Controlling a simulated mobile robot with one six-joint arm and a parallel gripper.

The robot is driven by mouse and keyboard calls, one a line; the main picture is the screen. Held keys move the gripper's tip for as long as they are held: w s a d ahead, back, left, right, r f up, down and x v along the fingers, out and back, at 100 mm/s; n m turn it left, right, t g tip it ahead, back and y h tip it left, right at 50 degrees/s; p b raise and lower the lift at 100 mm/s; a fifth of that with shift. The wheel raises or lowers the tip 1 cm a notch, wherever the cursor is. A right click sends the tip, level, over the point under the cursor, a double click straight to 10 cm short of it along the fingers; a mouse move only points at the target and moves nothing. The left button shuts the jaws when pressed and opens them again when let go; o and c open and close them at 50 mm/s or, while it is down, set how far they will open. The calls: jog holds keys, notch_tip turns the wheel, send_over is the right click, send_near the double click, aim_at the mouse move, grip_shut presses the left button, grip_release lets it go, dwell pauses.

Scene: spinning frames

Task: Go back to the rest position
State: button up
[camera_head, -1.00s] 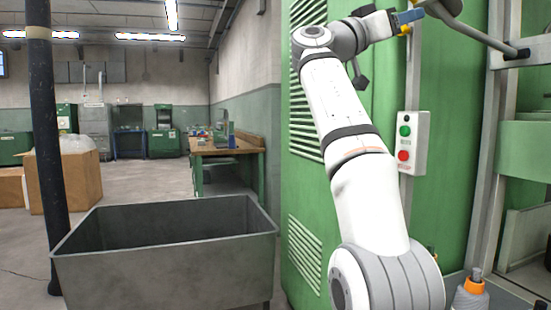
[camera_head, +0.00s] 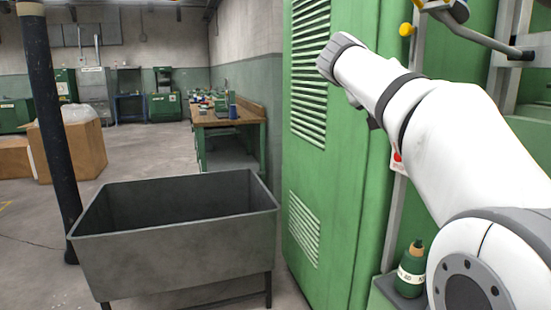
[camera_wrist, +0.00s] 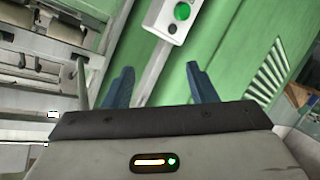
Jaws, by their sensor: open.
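My gripper (camera_wrist: 160,85) shows in the wrist view with its two blue fingers spread apart and nothing between them. Green machine panels lie beyond the fingers. In the head view my white arm reaches up from the lower right across the front of the green machine.
A green machine cabinet (camera_head: 345,200) stands close beside my arm. A control box (camera_wrist: 175,18) with a green button is on the machine. A grey metal bin (camera_head: 180,250) stands front left. A green bottle (camera_head: 411,270) sits below my arm. A dark post (camera_head: 50,130) stands left.

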jog(key=s+a+f+n+g+y+p, duration=0.1)
jog(key=s+a+f+g+y+p, duration=0.1)
jog(key=s+f+p, duration=0.3)
jog(key=s+a+f+n+g+y+p, duration=0.1)
jog(key=s+a+f+y+p, duration=0.3)
jog(key=s+f, duration=0.7)
jog(key=s+a+f+g+y+p, duration=0.3)
jog(key=s+f, duration=0.5)
jog(key=s, duration=0.5)
jog(key=g+y+p, duration=0.1)
jog(key=p, duration=0.1)
jog(key=shift+s+a+f+n+p, duration=0.15)
jog(key=shift+a+f+n+p, duration=0.25)
jog(key=shift+c, duration=0.3)
